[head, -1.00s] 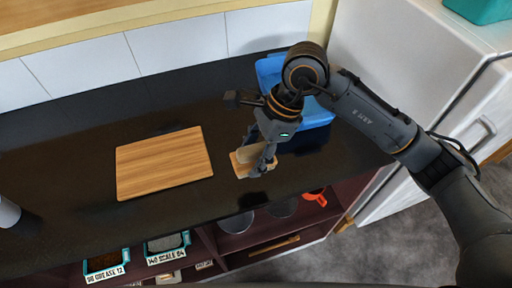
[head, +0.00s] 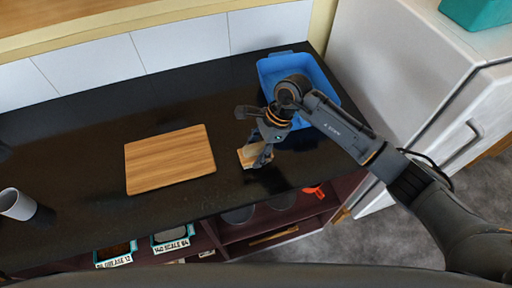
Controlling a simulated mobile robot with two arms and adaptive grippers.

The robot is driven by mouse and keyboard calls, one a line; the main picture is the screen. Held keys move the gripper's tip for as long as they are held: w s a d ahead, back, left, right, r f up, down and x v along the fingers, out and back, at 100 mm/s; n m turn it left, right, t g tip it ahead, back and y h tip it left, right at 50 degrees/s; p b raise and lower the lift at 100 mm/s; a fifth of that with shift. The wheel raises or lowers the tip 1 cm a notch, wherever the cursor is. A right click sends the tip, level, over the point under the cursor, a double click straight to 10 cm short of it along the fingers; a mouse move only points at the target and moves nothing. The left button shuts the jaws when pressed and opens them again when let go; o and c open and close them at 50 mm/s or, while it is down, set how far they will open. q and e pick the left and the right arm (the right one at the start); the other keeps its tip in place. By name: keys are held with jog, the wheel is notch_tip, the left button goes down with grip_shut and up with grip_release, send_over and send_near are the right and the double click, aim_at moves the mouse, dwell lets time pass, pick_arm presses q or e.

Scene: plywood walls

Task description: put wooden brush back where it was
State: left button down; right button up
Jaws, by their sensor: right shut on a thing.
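The wooden brush (head: 250,155) is a small tan block low over the black counter, right of the cutting board. My right gripper (head: 258,158) is shut on it, its fingers pointing down and partly covering it. I cannot tell whether the brush touches the counter. My left gripper is not in view.
A wooden cutting board (head: 170,160) lies on the black counter (head: 85,135). A blue bin (head: 322,92) stands behind my right arm. A grey-white cup (head: 17,204) is at the far left. A white fridge (head: 400,60) stands right.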

jog(key=shift+f, duration=0.15)
jog(key=o, duration=1)
jog(key=shift+r, duration=0.2)
jog(key=shift+w+d+r, duration=0.2)
jog(key=shift+r, duration=0.1)
jog(key=b+v, duration=0.3)
jog(key=v, duration=0.8)
jog(key=shift+s+r, duration=0.15)
